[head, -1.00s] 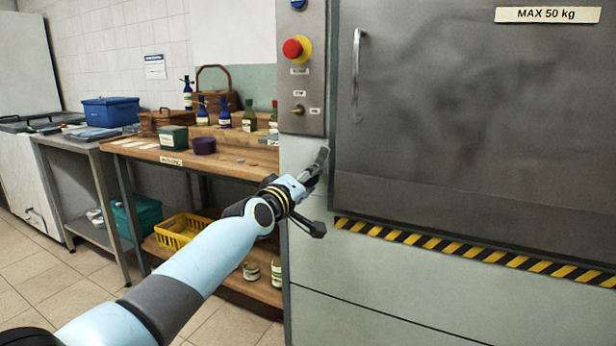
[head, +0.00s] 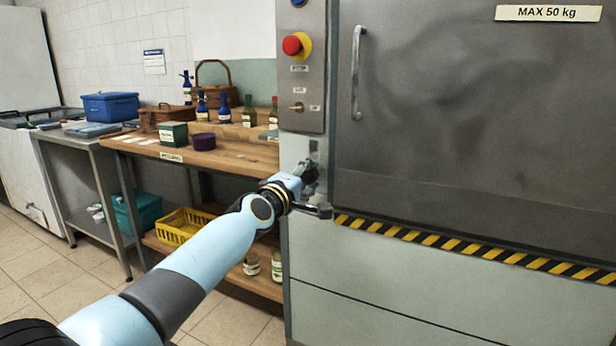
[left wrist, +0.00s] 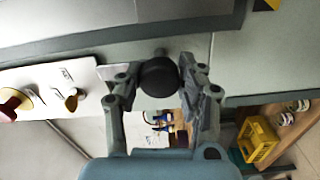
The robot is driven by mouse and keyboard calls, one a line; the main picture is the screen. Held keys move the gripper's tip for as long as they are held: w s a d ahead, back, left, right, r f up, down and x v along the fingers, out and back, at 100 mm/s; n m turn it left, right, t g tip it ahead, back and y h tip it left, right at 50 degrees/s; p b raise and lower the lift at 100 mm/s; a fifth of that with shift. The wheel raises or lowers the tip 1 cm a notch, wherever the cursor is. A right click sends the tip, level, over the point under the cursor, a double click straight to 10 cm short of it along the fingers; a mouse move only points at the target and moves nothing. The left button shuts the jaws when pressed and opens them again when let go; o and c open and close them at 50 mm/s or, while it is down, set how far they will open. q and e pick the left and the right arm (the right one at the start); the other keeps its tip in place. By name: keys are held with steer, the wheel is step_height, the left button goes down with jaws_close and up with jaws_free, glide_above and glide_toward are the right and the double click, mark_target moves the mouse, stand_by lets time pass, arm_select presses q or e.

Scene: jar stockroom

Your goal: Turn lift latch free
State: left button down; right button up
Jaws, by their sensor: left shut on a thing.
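The lift door (head: 470,110) is a grey metal panel on the right in the head view, with a vertical bar handle (head: 356,75). The latch shows in the left wrist view as a dark round knob (left wrist: 158,77) on the pale cabinet face. In the head view my gripper mostly hides it, beside the door's left edge and below the control panel. My left gripper (head: 308,174) reaches this spot; in the left wrist view its fingers (left wrist: 160,84) stand on either side of the knob, shut on it. My right gripper is in neither view.
A control panel (head: 302,115) with a red button (head: 292,45) and a small switch sits just above my gripper. A striped edge (head: 440,244) runs under the door. A wooden bench (head: 225,154) with bottles and boxes stands left, a yellow crate (head: 183,226) below it.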

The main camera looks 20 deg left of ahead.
arm_select(q)
steer(key=c, duration=0.8)
jaws_free()
steer(key=shift+s+a, duration=0.2)
steer(key=shift+s, duration=5.8)
steer(key=shift+f, duration=0.1)
steer(key=s+a+f+m+g, duration=0.1)
steer(key=s+f+g, duration=0.2)
steer(key=s+f, duration=0.75)
steer(key=s+f+m+g+y, duration=0.1)
steer(key=s+f+m+g, duration=0.3)
steer(key=f, duration=1.2)
steer(key=s+a+f+n+g, duration=0.1)
steer(key=s+f+g, duration=0.1)
steer(key=s+f, duration=0.9)
steer(key=shift+s+d+f+m+g+y, duration=0.1)
steer(key=shift+s+f+m+g, duration=1.8)
steer(key=shift+s, duration=3.25)
steer(key=shift+s+d+f+m+g+y, duration=0.15)
steer(key=shift+s+f+m+g, duration=0.7)
steer(key=shift+s+f+m, duration=2.4)
steer(key=shift+s+d+f+m+g+y, duration=0.1)
steer(key=shift+s+f+m+g, duration=1.05)
steer(key=shift+s+f, duration=3.85)
